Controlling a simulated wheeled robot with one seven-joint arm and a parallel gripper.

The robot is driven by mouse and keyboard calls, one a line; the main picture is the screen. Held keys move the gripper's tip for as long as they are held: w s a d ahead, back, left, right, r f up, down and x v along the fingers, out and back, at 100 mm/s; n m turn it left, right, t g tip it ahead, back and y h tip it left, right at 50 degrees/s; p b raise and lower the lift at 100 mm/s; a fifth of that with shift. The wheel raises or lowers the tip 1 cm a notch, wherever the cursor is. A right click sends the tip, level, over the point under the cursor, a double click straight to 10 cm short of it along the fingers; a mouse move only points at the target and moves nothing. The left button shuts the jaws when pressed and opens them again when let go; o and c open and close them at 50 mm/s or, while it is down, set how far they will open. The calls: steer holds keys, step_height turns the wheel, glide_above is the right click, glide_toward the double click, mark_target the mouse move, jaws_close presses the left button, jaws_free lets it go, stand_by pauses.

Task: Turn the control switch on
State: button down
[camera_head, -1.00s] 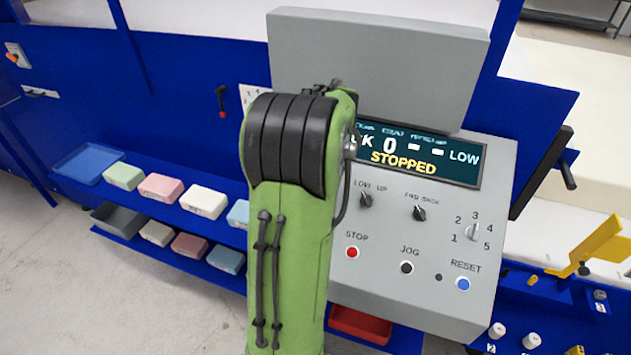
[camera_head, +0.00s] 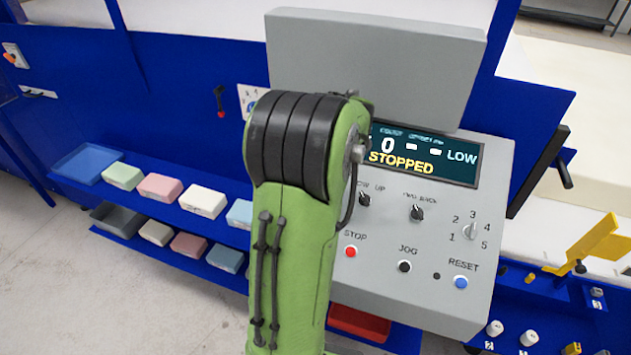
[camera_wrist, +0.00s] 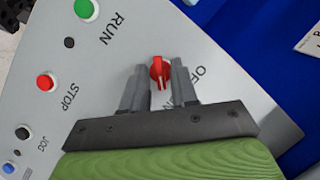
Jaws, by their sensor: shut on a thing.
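The control switch (camera_wrist: 158,66) is a red rotary knob on the grey panel, seen in the wrist view. A label starting "OF" stands beside it, partly hidden by a finger. A pale line on the knob points down toward my gripper's palm. My gripper (camera_wrist: 157,78) has one finger on each side of the knob and is shut on it. In the head view the knob and my gripper are hidden behind my green arm. The control panel's display (camera_head: 425,155) reads STOPPED, 0 and LOW.
Near the switch are the green RUN button (camera_wrist: 86,9) and the red STOP button (camera_wrist: 45,82). Shelves with coloured foam blocks (camera_head: 160,187) stand at left.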

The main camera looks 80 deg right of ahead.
steer(key=c, duration=1.2)
jaws_free()
steer(key=p+v, duration=0.3)
steer(key=v, duration=1.3)
steer(key=shift+p, duration=0.4)
steer(key=shift+f, duration=0.1)
steer(key=shift+w, duration=0.1)
